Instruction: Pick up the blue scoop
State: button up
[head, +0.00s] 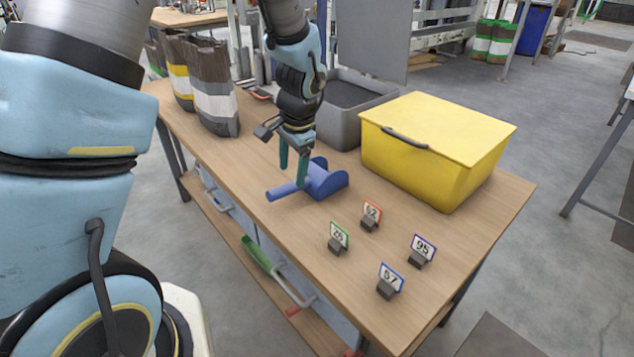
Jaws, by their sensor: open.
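The blue scoop (325,182) lies on the wooden table, with its handle pointing to the lower left and its wide pan to the right. My gripper (292,178) is open and points down at the scoop. Its two green fingers are around the place where the handle meets the pan. One finger is partly in front of the scoop and the other is on its far left side. I cannot tell whether the fingers touch the scoop.
A yellow lidded bin (435,150) and a grey open bin (345,105) stand behind the scoop. Filled bags (213,90) stand at the table's far left. Several numbered tags, including number 57 (389,280), stand at the front right. The table (270,215) is clear around the handle.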

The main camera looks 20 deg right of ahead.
aim_at(292, 183)
jog(key=shift+w+f+p, duration=0.2)
jog(key=shift+f+p, duration=0.25)
jog(key=shift+f, duration=1.05)
jog(key=shift+w+f+p, duration=0.2)
jog(key=shift+f+p, duration=0.2)
jog(key=shift+f, duration=1.1)
jog(key=shift+c, duration=0.2)
grip_shut()
